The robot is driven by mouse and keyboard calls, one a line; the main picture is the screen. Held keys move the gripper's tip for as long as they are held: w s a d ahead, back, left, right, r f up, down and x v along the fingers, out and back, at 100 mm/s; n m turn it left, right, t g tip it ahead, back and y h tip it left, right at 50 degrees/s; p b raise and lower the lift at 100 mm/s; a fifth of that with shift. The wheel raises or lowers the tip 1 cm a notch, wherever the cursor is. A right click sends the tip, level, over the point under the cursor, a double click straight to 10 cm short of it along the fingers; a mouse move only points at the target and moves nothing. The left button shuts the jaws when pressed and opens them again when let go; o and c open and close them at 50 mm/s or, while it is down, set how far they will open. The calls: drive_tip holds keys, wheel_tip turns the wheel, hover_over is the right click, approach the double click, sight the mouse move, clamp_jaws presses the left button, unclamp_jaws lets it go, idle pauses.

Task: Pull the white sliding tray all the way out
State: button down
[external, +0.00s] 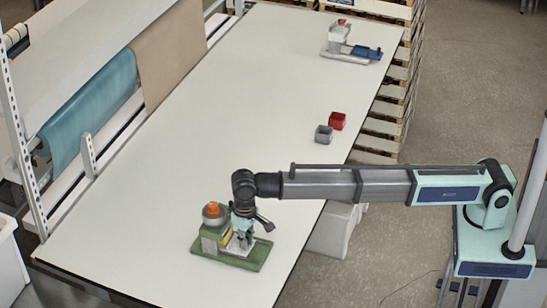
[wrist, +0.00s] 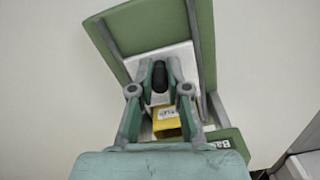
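The white sliding tray (wrist: 184,56) shows in the wrist view as a pale plate on the green base (wrist: 125,22) of a small station. A dark rounded piece (wrist: 160,76), seemingly a handle, stands on it. My gripper (wrist: 160,66) is over the tray with a fingertip on each side of the dark piece. The gap is narrow, and I cannot tell whether the fingers touch it. In the external view my gripper (external: 241,238) is low at the right side of the green station (external: 242,261), hiding much of the tray.
A yellow block (wrist: 167,124) is in the station below the fingers. An orange piece (external: 212,208) tops the station. A white-and-blue station (external: 345,53) is at the far end. The table (external: 190,150) is otherwise mostly clear.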

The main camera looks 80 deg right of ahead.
drive_tip(key=shift+s, duration=0.1)
drive_tip(key=s, duration=0.3)
drive_tip(key=s+a, duration=0.1)
drive_tip(key=s, duration=0.2)
drive_tip(key=s+a, duration=0.1)
drive_tip(key=s, duration=0.3)
drive_tip(key=shift+f, duration=0.1)
drive_tip(key=shift+s, duration=0.1)
drive_tip(key=c, duration=1.1)
unclamp_jaws()
drive_tip(key=shift+c, duration=0.2)
drive_tip(key=shift+a+r, duration=0.1)
drive_tip(key=shift+r, duration=0.3)
wheel_tip(320, 180, up, 11)
drive_tip(key=shift+r, duration=0.15)
